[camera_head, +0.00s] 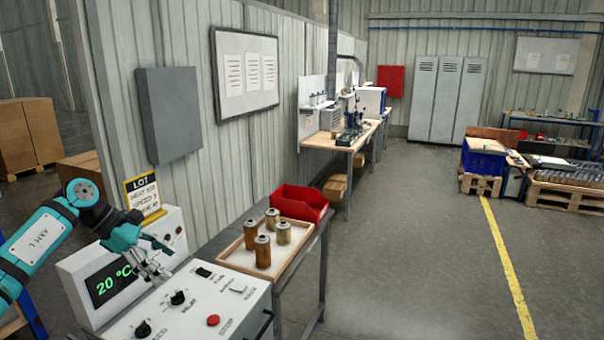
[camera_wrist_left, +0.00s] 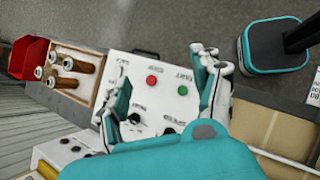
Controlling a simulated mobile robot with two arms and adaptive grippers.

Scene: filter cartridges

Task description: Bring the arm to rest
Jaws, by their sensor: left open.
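My left arm, teal and white, comes in from the left in the head view. Its left gripper (camera_head: 153,271) hangs over the white control panel (camera_head: 240,303), near a black knob; I cannot tell from this view whether it touches the panel. In the left wrist view the two fingers of the left gripper (camera_wrist_left: 168,95) stand wide apart with nothing between them, and the panel with its knobs and red button (camera_wrist_left: 152,81) shows beyond them. The display box (camera_head: 113,283) reads 20 °C. My right gripper is not in view.
A wooden tray (camera_head: 236,261) with several brown filter cartridges (camera_head: 262,251) stands right of the panel. Behind it is a red bin (camera_head: 299,204). A yellow LOT sign (camera_head: 144,194) stands behind the display box.

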